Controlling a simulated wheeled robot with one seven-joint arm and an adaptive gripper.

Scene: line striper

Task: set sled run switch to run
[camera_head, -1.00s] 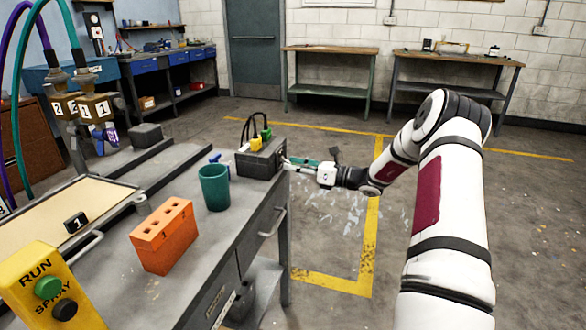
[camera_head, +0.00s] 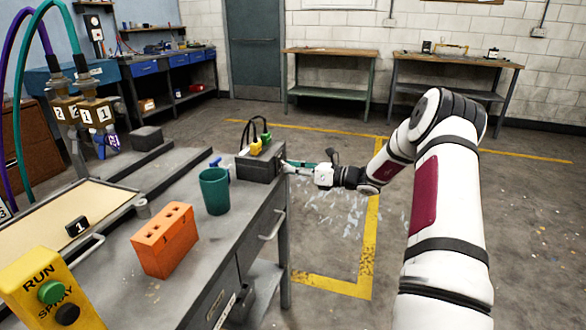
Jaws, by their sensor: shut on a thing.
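A dark grey control box (camera_head: 262,168) stands at the far right corner of the grey bench, with a yellow and a green plug on top. My gripper (camera_head: 285,167) reaches in from the right and its fingertips are at the box's right-hand side. It is shut on a small part there, which I take to be the sled run switch. The fingers and the box hide that part, so its setting cannot be told. A yellow box (camera_head: 22,296) marked RUN and SPRAY, with a green and a black button, is at the lower left, away from my gripper.
A teal mug (camera_head: 215,192) and an orange holed block (camera_head: 165,240) stand on the bench (camera_head: 205,265) near the control box. Numbered nozzles (camera_head: 97,112) with hoses hang at the left.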

